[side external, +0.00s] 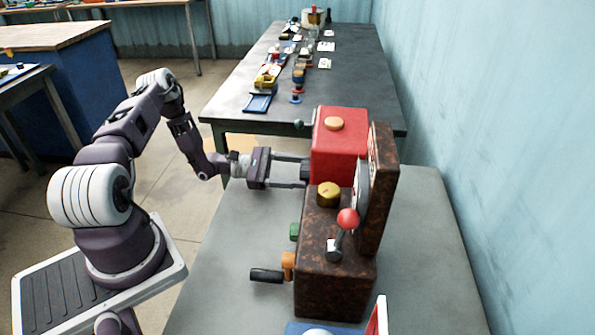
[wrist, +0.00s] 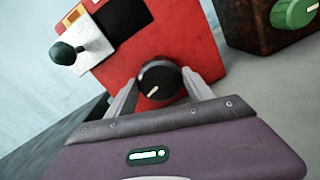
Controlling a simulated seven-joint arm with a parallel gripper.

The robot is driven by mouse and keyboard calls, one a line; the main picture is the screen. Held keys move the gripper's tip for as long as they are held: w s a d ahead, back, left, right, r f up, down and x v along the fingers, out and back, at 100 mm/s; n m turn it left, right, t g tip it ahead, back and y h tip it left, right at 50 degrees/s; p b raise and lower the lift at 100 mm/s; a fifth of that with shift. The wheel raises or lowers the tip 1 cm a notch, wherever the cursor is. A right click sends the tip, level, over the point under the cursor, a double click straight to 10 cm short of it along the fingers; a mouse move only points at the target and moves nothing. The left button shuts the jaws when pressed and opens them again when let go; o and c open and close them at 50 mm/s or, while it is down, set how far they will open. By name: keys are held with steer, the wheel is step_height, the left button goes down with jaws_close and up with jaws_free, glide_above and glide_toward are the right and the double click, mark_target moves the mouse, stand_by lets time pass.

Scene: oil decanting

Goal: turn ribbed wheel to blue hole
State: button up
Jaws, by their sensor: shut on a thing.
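A black round wheel (wrist: 160,84) with a pale pointer line sits on the front of the red box (wrist: 178,38). My gripper (wrist: 157,88) is shut on this wheel, one finger on each side of it. In the side view, my gripper (side external: 304,172) reaches in level from the left to the red box (side external: 340,143), and the wheel shows as a small dark shape (side external: 306,171) between the fingers. The ribs on the wheel are too small to tell. I see no blue hole in either view.
A green lever knob (wrist: 63,53) sticks out beside the wheel. A green ribbed knob (wrist: 294,11) is on the rusty brown housing (side external: 325,275). A yellow knob (side external: 328,194), a red-ball lever (side external: 347,219) and a black-handled crank (side external: 267,275) are close by. The grey table (side external: 225,270) is clear at left.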

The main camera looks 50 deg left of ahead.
steer(key=shift+m, duration=1.6)
steer(key=o, duration=1.4)
steer(key=shift+c, duration=0.2)
